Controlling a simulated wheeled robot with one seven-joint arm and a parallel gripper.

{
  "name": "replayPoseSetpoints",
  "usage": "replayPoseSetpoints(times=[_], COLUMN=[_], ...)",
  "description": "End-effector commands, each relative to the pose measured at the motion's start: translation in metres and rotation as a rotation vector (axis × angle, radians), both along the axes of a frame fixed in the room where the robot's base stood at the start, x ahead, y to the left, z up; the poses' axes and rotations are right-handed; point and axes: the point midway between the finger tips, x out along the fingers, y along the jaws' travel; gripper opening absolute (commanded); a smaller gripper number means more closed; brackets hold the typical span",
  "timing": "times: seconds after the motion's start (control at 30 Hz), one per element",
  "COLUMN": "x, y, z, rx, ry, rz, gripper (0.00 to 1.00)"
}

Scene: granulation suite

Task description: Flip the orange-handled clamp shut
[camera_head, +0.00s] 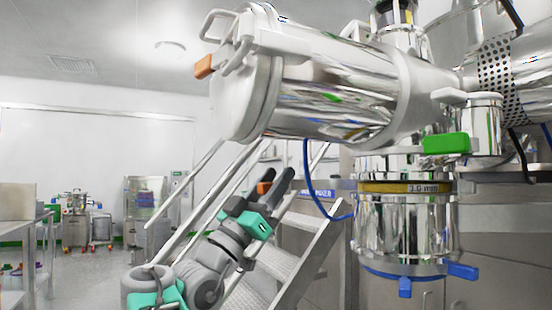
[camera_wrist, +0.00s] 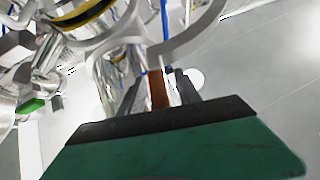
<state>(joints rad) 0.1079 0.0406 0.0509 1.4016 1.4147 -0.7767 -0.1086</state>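An orange handle (camera_head: 204,66) sits on a pale lever at the left end of a large horizontal steel cylinder (camera_head: 330,95). The lever stands out to the left, beside the cylinder's end cover. My gripper (camera_head: 268,182) is below the cylinder, pointing up and right, in front of the stairs and clear of that handle in the picture. Its dark fingers are apart. A second orange piece (camera_head: 264,188) shows between them, and an orange-brown bar (camera_wrist: 158,90) shows between the fingers in the wrist view. I cannot tell whether it touches them or lies behind.
A green handle (camera_head: 446,144) and a blue handle (camera_head: 462,271) stick out from the steel vessels on the right. A blue cable (camera_head: 306,165) hangs beside the stairs (camera_head: 300,250). A bench (camera_head: 28,220) stands at far left. The floor between is open.

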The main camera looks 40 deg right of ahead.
Motion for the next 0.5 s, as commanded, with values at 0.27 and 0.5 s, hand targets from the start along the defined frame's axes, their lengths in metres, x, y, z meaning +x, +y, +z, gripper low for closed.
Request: replayPoseSetpoints(times=[0.27,0.5], x=[0.0007,0.0008], y=[-0.0069,-0.0065], z=[0.0058,0.0058], rx=[0.000,0.000], ry=[0.000,0.000], rz=[0.004,0.004], gripper=[0.40,0.27])
